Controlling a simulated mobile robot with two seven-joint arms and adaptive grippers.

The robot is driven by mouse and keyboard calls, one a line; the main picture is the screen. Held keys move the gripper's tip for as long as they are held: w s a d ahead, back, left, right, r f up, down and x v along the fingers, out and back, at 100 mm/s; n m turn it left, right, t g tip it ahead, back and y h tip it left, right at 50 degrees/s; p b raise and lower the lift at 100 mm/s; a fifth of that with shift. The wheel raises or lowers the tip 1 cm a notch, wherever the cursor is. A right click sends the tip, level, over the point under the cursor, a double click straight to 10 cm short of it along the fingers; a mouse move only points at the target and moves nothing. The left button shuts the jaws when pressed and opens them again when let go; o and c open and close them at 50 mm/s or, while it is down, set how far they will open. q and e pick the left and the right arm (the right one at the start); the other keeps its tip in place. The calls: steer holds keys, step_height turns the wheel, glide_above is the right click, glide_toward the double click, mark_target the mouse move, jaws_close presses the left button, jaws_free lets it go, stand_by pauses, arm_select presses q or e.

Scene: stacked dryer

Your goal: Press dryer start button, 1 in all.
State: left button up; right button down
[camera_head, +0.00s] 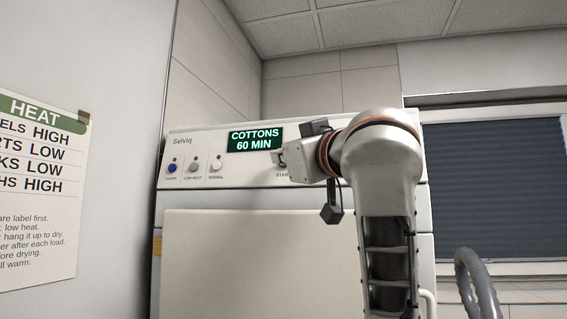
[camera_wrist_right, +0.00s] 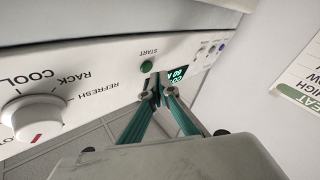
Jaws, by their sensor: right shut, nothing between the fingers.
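The white dryer (camera_head: 200,201) has a control panel with a green display (camera_head: 256,139) that reads COTTONS 60 MIN. In the right wrist view the panel is upside down, and the round green start button (camera_wrist_right: 147,67) shows beside its START label. My right gripper (camera_wrist_right: 159,89) is shut and empty, its fingertips close to the button and partly in front of the display. I cannot tell whether they touch the panel. In the head view my right gripper (camera_head: 281,158) hides the button, and only part of the START label shows. My left gripper is not in view.
Blue, grey and white buttons (camera_head: 193,168) sit left of the display. A white dial (camera_wrist_right: 36,118) with REFRESH, RACK and COOL labels is on the same panel. A heat sign (camera_head: 40,185) hangs on the left wall. A dark blind (camera_head: 495,190) is at right.

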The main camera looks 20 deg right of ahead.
steer(key=shift+w, duration=0.1)
stand_by(0.7)
steer(key=shift+w+d, duration=0.25)
steer(key=shift+w+d+f, duration=0.15)
steer(key=shift+w+d, duration=0.05)
steer(key=shift+w, duration=0.15)
stand_by(0.9)
steer(key=shift+s+a, duration=0.5)
steer(key=shift+s, duration=0.2)
